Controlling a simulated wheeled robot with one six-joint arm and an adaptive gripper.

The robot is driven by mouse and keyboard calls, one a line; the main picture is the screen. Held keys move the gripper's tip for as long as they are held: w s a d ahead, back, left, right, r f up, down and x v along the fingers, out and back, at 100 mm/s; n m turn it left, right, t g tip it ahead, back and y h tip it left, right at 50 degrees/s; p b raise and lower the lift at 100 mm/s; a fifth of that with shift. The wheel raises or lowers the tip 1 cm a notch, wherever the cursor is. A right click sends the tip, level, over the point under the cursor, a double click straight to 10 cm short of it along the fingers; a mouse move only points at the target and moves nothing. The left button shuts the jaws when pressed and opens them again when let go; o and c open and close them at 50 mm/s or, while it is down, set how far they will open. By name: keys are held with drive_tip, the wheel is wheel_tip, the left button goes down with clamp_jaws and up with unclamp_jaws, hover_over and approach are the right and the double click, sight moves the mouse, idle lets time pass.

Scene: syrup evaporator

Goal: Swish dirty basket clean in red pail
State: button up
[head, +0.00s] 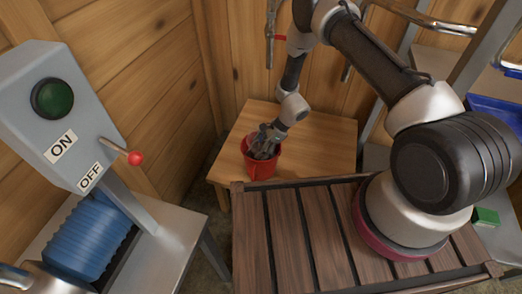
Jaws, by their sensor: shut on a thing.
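A red pail (262,168) stands on a small wooden table (325,150) near the wooden wall. My gripper (264,146) reaches down into the mouth of the pail, with its fingers at and below the rim. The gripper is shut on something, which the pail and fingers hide. I take it to be a basket, but its shape and dirt cannot be made out. The pail's inside and any liquid are too small and dark to tell.
A grey switch box (55,110) with a green button, ON and OFF labels and a red-knobbed lever stands at left, above a blue ribbed part (88,240). A blue bin (495,108) sits on shelving at right. The small table is clear right of the pail.

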drive_tip(key=shift+f, duration=1.7)
drive_tip(key=shift+r, duration=9.2)
